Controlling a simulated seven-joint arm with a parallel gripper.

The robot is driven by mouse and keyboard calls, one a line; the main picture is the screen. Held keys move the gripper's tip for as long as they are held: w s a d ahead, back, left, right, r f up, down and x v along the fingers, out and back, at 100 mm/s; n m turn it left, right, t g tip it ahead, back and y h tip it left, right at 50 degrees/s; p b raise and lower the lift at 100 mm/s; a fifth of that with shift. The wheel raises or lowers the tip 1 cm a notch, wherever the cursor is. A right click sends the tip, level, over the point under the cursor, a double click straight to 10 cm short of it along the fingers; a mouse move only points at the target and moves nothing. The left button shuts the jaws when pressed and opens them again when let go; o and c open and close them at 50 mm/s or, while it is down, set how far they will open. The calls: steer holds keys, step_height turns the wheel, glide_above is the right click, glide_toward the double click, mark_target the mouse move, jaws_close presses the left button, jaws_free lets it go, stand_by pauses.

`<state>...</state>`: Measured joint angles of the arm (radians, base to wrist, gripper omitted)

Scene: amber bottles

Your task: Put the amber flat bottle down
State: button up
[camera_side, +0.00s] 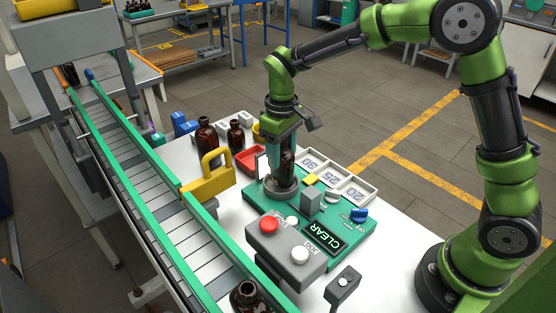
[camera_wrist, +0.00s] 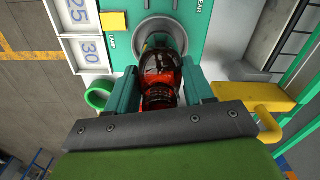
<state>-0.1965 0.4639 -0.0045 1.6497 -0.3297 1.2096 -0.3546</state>
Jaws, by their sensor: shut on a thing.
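My gripper (camera_side: 279,158) is shut on the amber flat bottle (camera_side: 287,165), with one teal finger on each side of it. In the wrist view the dark red-brown bottle (camera_wrist: 160,62) lies between the two fingers of my gripper (camera_wrist: 160,75). The bottle is roughly upright over a round grey seat (camera_side: 281,190) on the green panel (camera_side: 348,238). The seat's ring also shows beyond the bottle in the wrist view (camera_wrist: 158,24). I cannot tell whether the bottle's base touches the seat; the fingers partly hide it.
White trays numbered 30, 25 and 20 (camera_side: 341,183) stand right of the seat. A yellow bracket (camera_side: 208,184) rises at the conveyor (camera_side: 165,211). Two brown bottles (camera_side: 206,136) and a red tray (camera_side: 250,160) stand behind. A grey button box (camera_side: 287,246) and CLEAR display (camera_side: 323,237) are in front.

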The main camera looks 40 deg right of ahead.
step_height(320, 180, up, 7)
steer(key=shift+r, duration=0.2)
steer(key=s+d+m, duration=0.2)
steer(key=s+d, duration=0.4)
steer(key=d, duration=0.2)
steer(key=w+a+r+m, duration=0.3)
steer(key=w+a+m, duration=0.4)
steer(key=w+m, duration=0.1)
steer(key=w+a+r+m, duration=0.3)
steer(key=w+a+m, duration=0.4)
steer(key=w+m, duration=0.1)
steer(key=f, duration=1.8)
steer(key=shift+s+d, duration=0.1)
steer(key=shift+s, duration=0.15)
steer(key=shift+f, duration=0.2)
steer(key=o, duration=0.8)
steer(key=shift+o, duration=0.2)
